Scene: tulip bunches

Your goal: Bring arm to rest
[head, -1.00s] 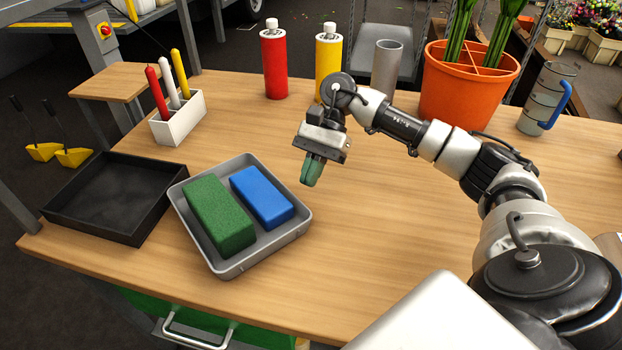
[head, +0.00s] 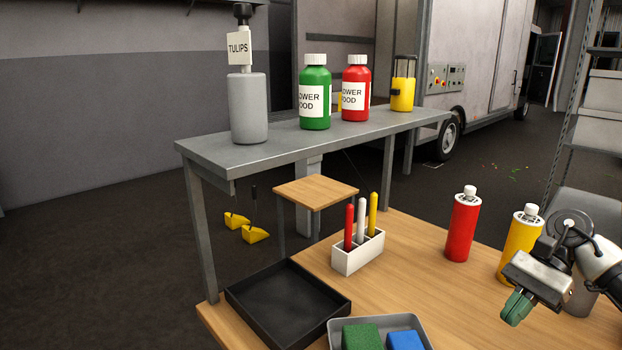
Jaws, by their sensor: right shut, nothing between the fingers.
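My right gripper (head: 517,307) is at the right edge of the head view, above the wooden table (head: 412,256). Its greenish fingers point down and are shut with nothing between them. It is apart from the yellow bottle (head: 521,244), which stands just behind it in the picture. My right arm (head: 597,262) comes in from the right edge and is mostly cut off. My left gripper is not in view.
A grey tray (head: 429,336) holds a green block (head: 361,337) and a blue block (head: 405,340). A black tray (head: 287,303), a white marker holder (head: 357,257) and a red bottle (head: 462,226) stand on the table. A grey shelf (head: 270,151) bears several containers.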

